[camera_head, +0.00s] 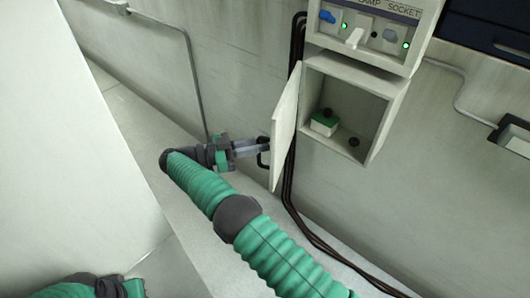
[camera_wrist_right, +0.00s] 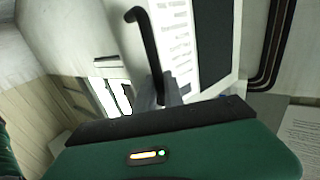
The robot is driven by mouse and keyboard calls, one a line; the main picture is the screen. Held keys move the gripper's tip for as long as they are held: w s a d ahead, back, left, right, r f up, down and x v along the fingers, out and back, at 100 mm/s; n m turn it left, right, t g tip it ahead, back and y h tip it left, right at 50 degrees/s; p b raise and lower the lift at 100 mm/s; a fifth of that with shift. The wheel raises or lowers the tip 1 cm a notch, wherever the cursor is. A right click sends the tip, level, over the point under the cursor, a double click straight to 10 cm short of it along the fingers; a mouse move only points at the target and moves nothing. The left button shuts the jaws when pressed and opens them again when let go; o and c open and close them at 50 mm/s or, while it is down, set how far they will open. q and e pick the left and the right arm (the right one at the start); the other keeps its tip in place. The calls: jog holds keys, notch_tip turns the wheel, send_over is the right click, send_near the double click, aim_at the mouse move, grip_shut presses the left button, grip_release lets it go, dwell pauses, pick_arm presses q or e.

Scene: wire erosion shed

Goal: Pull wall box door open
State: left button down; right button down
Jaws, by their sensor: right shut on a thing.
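The wall box (camera_head: 385,125) is a pale open-fronted box on the wall in the head view. Its door (camera_head: 284,130) stands swung out at the box's left side, seen nearly edge-on. A black bar handle (camera_head: 263,153) sticks out from the door's outer face; it also shows in the wrist view (camera_wrist_right: 147,45). My right gripper (camera_head: 264,149) reaches in from the left and is shut on the handle. In the wrist view its fingers close around the handle's lower part. My left arm shows only in part at the bottom left; its gripper is out of view.
Inside the box are a green-and-white block with a black knob (camera_head: 325,122) and a dark round knob (camera_head: 354,142). A socket panel (camera_head: 370,32) sits above. Dark cables (camera_head: 290,190) run down behind the door. A pale block fills the left; floor shows between.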

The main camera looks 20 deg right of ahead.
jog(key=shift+w+a, duration=0.2)
jog(key=shift+w, duration=0.1)
jog(key=shift+r, duration=0.1)
jog(key=c, duration=1.5)
grip_release()
jog(key=shift+d, duration=0.1)
jog(key=shift+o, duration=0.2)
